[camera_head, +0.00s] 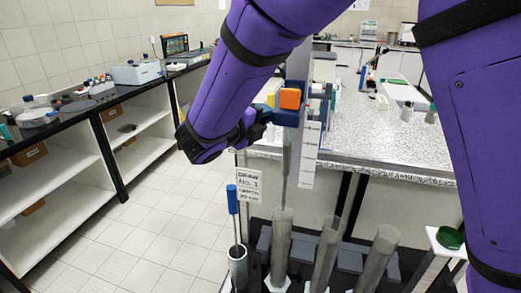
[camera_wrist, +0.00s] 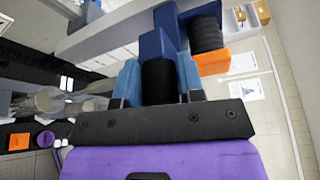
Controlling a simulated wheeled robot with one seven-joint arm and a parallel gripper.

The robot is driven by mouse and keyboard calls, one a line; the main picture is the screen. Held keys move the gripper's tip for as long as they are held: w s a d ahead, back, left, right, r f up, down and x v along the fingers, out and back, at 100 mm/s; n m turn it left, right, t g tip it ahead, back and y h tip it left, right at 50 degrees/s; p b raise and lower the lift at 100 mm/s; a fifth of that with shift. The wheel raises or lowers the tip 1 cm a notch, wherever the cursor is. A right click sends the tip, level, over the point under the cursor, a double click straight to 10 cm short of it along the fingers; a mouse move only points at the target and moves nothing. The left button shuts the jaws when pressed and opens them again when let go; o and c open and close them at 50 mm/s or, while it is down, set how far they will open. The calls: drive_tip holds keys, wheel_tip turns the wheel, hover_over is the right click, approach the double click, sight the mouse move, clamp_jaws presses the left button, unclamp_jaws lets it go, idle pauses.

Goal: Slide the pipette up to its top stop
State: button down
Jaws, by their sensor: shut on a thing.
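The pipette (camera_head: 287,155) is an upright, greyish see-through tube under a blue holder with an orange block (camera_head: 290,98). It hangs beside a tall rail with a pale marked strip (camera_head: 310,155). Its lower end is at or just inside the mouth of a clear cylinder (camera_head: 281,245); I cannot tell which. My gripper (camera_head: 266,113) comes from the left, shut on the pipette's holder. In the wrist view, my gripper's blue fingers (camera_wrist: 160,78) close on a black part, with the blue block (camera_wrist: 165,42), a black ribbed knob (camera_wrist: 205,32) and the orange block (camera_wrist: 213,62) beyond.
Two more clear cylinders (camera_head: 327,250) (camera_head: 377,255) stand to the right in a dark rack. A blue-handled tool (camera_head: 232,200) stands in a holder at left, near a "DRAW No. 1" card (camera_head: 249,187). A speckled bench (camera_head: 400,140) lies behind. The tiled floor at left is clear.

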wheel_tip(320, 180, up, 7)
drive_tip(key=shift+r, duration=0.2)
idle(0.3)
drive_tip(key=c, duration=0.8)
unclamp_jaws()
drive_tip(key=shift+s+a, duration=0.15)
drive_tip(key=v, duration=1)
drive_tip(key=shift+s+a, duration=0.1)
drive_tip(key=shift+s, duration=0.05)
